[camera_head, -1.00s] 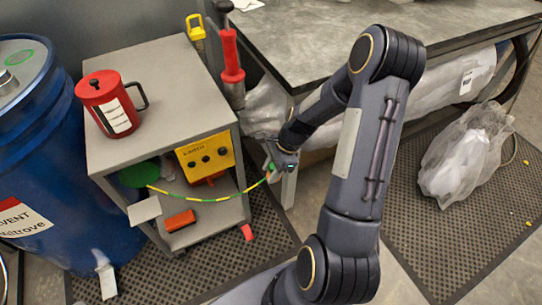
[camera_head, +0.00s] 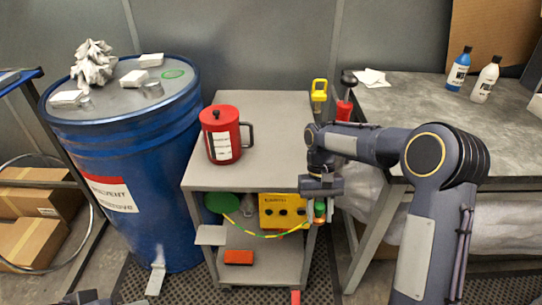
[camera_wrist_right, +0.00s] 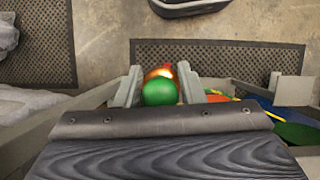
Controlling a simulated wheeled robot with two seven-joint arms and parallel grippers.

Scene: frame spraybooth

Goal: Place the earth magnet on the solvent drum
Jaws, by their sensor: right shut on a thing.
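The earth magnet (camera_head: 320,208), a small green and copper-coloured piece, is between the fingers of my right gripper (camera_head: 320,200). It also shows in the right wrist view (camera_wrist_right: 160,90), where the gripper is shut on it. A yellow-green cable (camera_head: 262,235) runs from it to a green reel (camera_head: 220,203) in the trolley. The blue solvent drum (camera_head: 165,165) stands upright at the left, apart from the magnet, with a green ring mark (camera_head: 173,74) on its lid. A dark part at the bottom left edge may be my left gripper; its jaws cannot be made out.
The grey trolley (camera_head: 270,120) between drum and gripper carries a red canister (camera_head: 222,140). White boxes (camera_head: 134,78), small caps and a crumpled wad (camera_head: 93,62) sit on the drum lid. A workbench (camera_head: 420,100) with bottles stands right. Air above the trolley is mostly free.

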